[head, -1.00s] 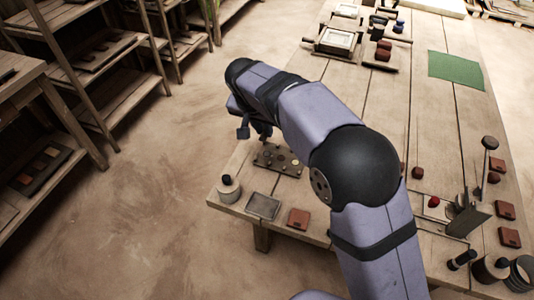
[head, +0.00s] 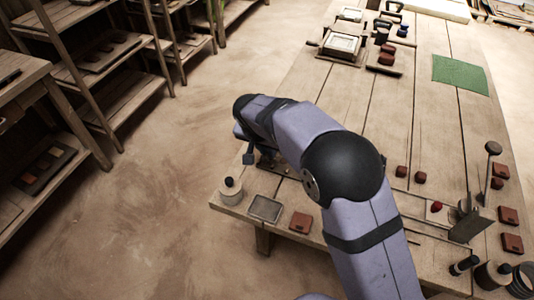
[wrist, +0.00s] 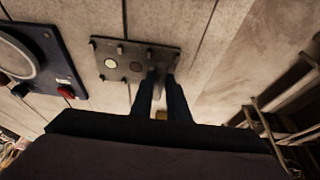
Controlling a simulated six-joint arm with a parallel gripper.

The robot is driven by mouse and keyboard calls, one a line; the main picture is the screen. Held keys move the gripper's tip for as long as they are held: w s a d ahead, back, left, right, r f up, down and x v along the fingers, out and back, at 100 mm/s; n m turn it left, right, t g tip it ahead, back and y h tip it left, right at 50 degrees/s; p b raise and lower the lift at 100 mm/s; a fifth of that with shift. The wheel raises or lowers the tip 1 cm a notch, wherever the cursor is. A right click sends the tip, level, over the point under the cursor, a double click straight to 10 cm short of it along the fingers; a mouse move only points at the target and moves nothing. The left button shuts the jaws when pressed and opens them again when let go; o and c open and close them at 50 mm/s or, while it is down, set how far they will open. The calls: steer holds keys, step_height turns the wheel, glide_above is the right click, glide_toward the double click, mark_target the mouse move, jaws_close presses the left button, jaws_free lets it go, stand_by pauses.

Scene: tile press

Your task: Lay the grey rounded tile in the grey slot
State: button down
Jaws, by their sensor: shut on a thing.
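A dark plate (wrist: 118,48) with short posts and round spots lies on the table in the wrist view. One spot is pale (wrist: 110,63) and another is brownish (wrist: 135,66). My gripper (wrist: 161,74) is over the plate's right part, its dark blue fingers close together on a small grey piece, apparently the grey tile. Its outline is mostly hidden, and I cannot tell whether it touches the plate. The grey slot cannot be made out; the fingers cover that part. In the head view my arm hides most of the plate (head: 284,168).
In the wrist view a blue panel (wrist: 40,62) with a dial and red knob is at left. In the head view a pot (head: 231,190), a grey tray (head: 265,208) and a reddish tile (head: 301,222) are near the table's front edge.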

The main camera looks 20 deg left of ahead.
steer(key=shift+f, duration=1.15)
steer(key=shift+f, duration=0.2)
steer(key=c, duration=1.7)
jaws_free()
steer(key=shift+r, duration=0.15)
steer(key=shift+r, duration=0.2)
steer(key=v, duration=1.1)
steer(key=shift+s+r, duration=0.2)
steer(key=shift+r, duration=0.15)
